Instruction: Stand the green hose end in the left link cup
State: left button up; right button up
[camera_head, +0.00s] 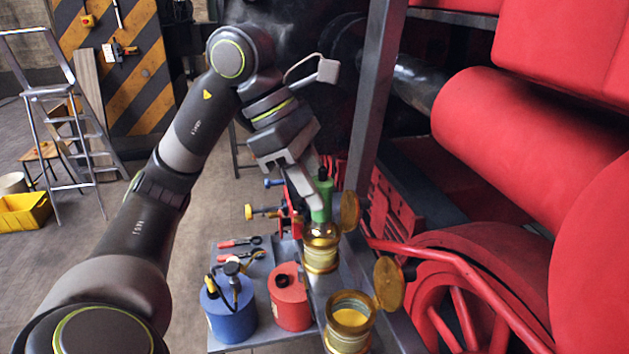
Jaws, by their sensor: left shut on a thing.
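The green hose end (324,187) is upright, with a dark upper part. My left gripper (318,198) is shut on it and comes down from the upper left. Its lower end is at the mouth of the farther brass cup (320,256), which has a hinged lid (349,211) open to the right. I cannot tell whether the lower end is inside the cup or just above it. A nearer brass cup (349,318) stands empty of any hose, its round lid (388,283) open to the right. My right gripper is not in view.
A blue can (229,313) and a red can (289,302) stand on a grey tray left of the cups, with red-handled pliers (240,242) behind. A grey post (375,100) rises close right of my gripper. Red machinery and a wheel (470,300) fill the right.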

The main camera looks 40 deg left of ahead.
pick_arm(q)
jog(key=shift+f+b, duration=1.1)
jog(key=shift+f, duration=0.15)
jog(key=shift+f+b, duration=0.55)
jog(key=shift+f, duration=0.05)
jog(key=shift+f, duration=0.15)
jog(key=o, duration=1.2)
